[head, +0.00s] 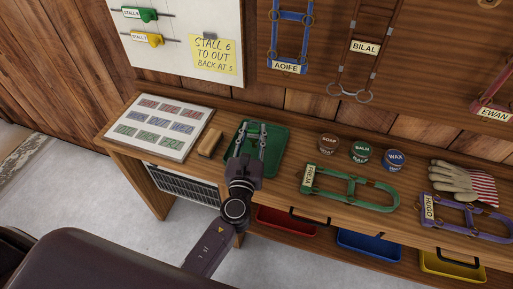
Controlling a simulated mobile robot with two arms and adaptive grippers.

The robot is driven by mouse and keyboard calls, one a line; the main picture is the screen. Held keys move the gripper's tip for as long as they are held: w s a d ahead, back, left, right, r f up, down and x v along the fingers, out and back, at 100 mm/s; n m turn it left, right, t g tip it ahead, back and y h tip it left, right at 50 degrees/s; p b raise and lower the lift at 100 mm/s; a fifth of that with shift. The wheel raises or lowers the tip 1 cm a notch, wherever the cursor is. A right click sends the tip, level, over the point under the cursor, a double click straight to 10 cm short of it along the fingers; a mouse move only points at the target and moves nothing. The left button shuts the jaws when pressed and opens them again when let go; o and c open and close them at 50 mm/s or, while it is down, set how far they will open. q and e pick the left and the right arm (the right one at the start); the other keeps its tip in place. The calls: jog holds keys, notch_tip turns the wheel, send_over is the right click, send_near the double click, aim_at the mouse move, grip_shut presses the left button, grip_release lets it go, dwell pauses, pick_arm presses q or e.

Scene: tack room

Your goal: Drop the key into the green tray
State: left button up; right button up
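The green tray (277,149) lies on the wooden bench, left of the middle. My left gripper (252,132) reaches over the tray from the front, its two fingers pointing to the back of the tray. The fingers stand apart with tray green showing between them, so it looks open. I cannot make out a key in the tray or between the fingers; the gripper hides part of the tray. My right gripper is not in view.
Left of the tray are a wooden-backed brush (210,142) and a board of coloured labels (160,127). To the right are three round tins (360,152), a green halter (350,190), a purple halter (470,218) and gloves (455,180). Coloured bins (370,246) sit below.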

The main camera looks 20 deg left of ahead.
pick_arm(q)
jog(key=o, duration=0.4)
jog(key=shift+o, duration=0.2)
jog(key=s, duration=0.4)
jog(key=s+d, duration=0.1)
jog(key=s, duration=0.7)
jog(key=shift+d, duration=0.35)
jog(key=shift+a, duration=0.1)
